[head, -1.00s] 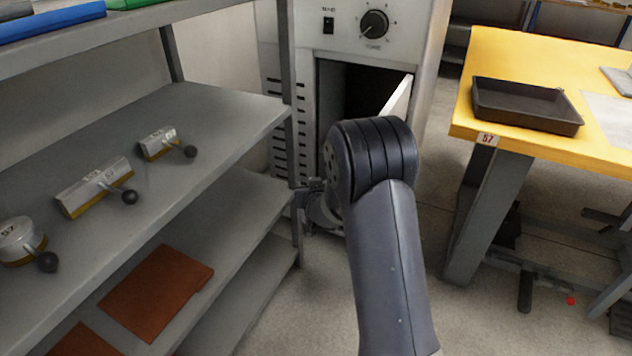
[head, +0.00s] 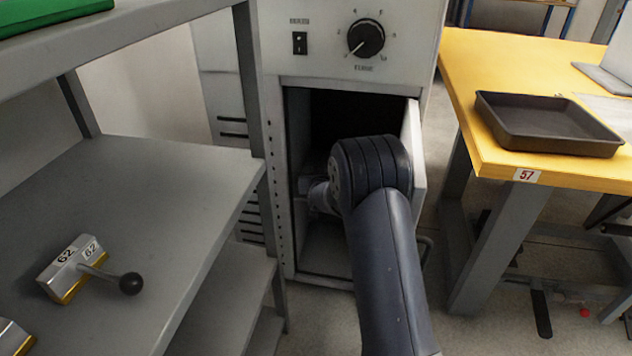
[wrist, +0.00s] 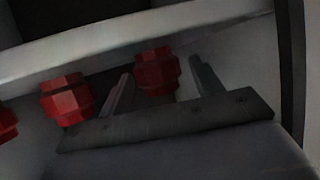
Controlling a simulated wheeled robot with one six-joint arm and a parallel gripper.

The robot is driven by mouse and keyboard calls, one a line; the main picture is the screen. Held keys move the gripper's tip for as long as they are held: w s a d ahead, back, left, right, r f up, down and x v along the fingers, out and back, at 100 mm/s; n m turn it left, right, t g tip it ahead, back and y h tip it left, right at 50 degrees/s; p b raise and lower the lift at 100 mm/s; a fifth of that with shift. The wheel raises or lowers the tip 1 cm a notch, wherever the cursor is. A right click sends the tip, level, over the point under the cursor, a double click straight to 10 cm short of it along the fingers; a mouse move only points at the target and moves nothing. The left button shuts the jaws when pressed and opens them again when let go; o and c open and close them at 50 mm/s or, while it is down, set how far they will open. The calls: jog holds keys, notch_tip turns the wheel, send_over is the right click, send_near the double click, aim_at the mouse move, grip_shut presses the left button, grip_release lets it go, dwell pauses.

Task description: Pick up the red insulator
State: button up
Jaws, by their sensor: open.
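Several red faceted insulators show in the wrist view: one (wrist: 155,72) near the middle, one (wrist: 67,98) to its left, and one (wrist: 5,123) cut off by the left edge. They sit along a pale ledge or bar. My gripper (wrist: 160,71) is open and empty, with its two fingers pointing toward the middle insulator. That insulator shows between the fingertips; I cannot tell how far beyond them it is. In the head view my arm reaches into the open cabinet (head: 365,88), and the gripper and insulators are hidden inside.
The cabinet door (head: 413,150) stands open just right of my arm. A grey shelf rack (head: 160,200) is close on the left, with a numbered metal block (head: 75,268) with a handle on it. A yellow table (head: 470,85) with a black tray (head: 545,125) stands at right.

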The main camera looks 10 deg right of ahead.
jog(key=shift+c, duration=0.3)
jog(key=c, duration=1)
